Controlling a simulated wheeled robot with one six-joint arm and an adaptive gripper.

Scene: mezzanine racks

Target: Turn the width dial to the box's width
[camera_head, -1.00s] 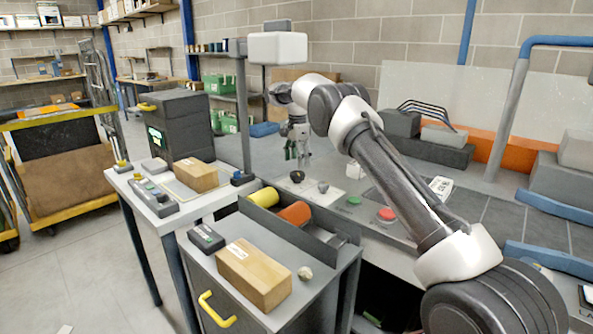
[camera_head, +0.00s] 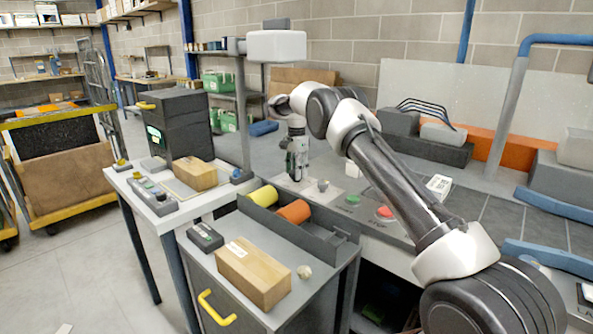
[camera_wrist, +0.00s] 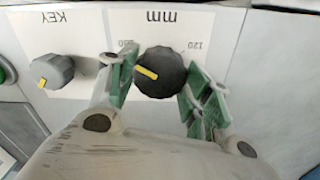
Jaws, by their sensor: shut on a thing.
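The width dial (camera_wrist: 165,80) is a dark ribbed knob with a yellow pointer mark, below the upside-down letters "mm" in the wrist view. Its pointer mark slants to the left and slightly up. Upside-down numbers stand on either side, the right one reading like 120. My gripper (camera_wrist: 159,74) has its green-padded fingers on both sides of the knob, shut on it. In the head view my gripper (camera_head: 296,174) points down on the panel and hides the dial. A cardboard box (camera_head: 252,275) lies on the grey cabinet; another (camera_head: 196,175) is on the white table.
A grey knob marked KEY (camera_wrist: 52,70) is beside the dial. On the bench are a green button (camera_head: 353,199) and a red button (camera_head: 385,212). Yellow (camera_head: 263,197) and orange rolls (camera_head: 294,211) lie in a grey tray in front. A post stands to the left.

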